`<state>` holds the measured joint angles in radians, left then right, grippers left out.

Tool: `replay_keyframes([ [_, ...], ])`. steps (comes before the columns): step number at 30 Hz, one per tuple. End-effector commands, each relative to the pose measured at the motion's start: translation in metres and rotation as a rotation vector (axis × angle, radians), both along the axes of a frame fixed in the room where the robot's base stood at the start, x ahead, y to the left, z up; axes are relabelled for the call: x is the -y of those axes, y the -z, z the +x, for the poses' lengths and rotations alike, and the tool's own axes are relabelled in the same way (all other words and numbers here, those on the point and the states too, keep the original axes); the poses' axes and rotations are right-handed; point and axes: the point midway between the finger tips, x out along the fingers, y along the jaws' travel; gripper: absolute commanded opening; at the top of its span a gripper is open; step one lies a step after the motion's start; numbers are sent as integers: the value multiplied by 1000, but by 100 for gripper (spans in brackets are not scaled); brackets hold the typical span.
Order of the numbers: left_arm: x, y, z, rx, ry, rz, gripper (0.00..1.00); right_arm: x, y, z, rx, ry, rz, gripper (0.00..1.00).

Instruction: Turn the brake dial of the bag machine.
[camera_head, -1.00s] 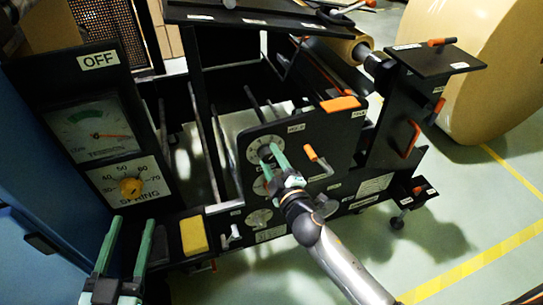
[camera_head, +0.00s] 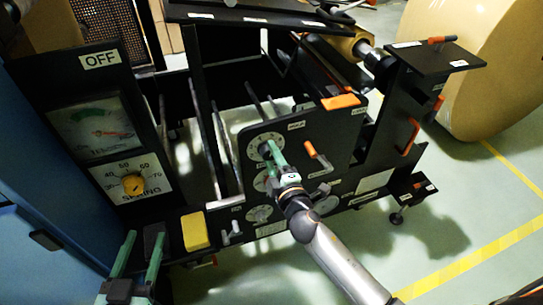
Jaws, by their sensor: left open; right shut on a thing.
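The bag machine's black side panel (camera_head: 318,150) carries a column of round white dials. The top dial (camera_head: 257,141) has a marked white face, partly covered by my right gripper. My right gripper (camera_head: 270,152) reaches in from the lower right and is shut on this dial's knob, which its fingers mostly hide. The dial's label is too small to read, so I cannot confirm that it is the brake dial. My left gripper (camera_head: 142,238) is open and empty at the lower left, in front of the machine and apart from the dials.
A yellow block (camera_head: 195,231) sits beside my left gripper. An orange-tipped lever (camera_head: 311,149) stands close right of my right gripper. A tension gauge (camera_head: 98,128) and yellow spring knob (camera_head: 133,184) are at left. A large kraft roll (camera_head: 490,70) stands behind; floor at lower right is clear.

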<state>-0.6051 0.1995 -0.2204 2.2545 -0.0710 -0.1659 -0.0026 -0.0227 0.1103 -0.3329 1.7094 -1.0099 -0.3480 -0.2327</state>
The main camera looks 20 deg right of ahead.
Motion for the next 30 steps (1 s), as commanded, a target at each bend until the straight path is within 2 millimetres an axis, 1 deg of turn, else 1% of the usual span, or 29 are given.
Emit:
replay_keyframes([
  [3, 0, 0, 0, -1, 0, 0, 57, 0, 0, 0, -1, 0, 2, 0],
  [4, 0, 0, 0, -1, 0, 0, 57, 0, 0, 0, -1, 0, 2, 54],
  [11, 0, 0, 0, -1, 0, 0, 57, 0, 0, 0, -1, 0, 2, 80],
  [12, 0, 1, 0, -1, 0, 0, 57, 0, 0, 0, -1, 0, 2, 82],
  [19, 0, 1, 0, -1, 0, 0, 57, 0, 0, -1, 0, 0, 2, 82],
  [22, 0, 1, 0, -3, 0, 0, 57, 0, 0, -5, -1, 0, 3, 82],
  [26, 0, 3, -1, -19, -2, 0, 57, 1, 0, -21, -3, 0, 4, 82],
  [30, -1, 15, -2, -57, -4, 4, 57, 1, -2, -47, -4, -1, 5, 82],
])
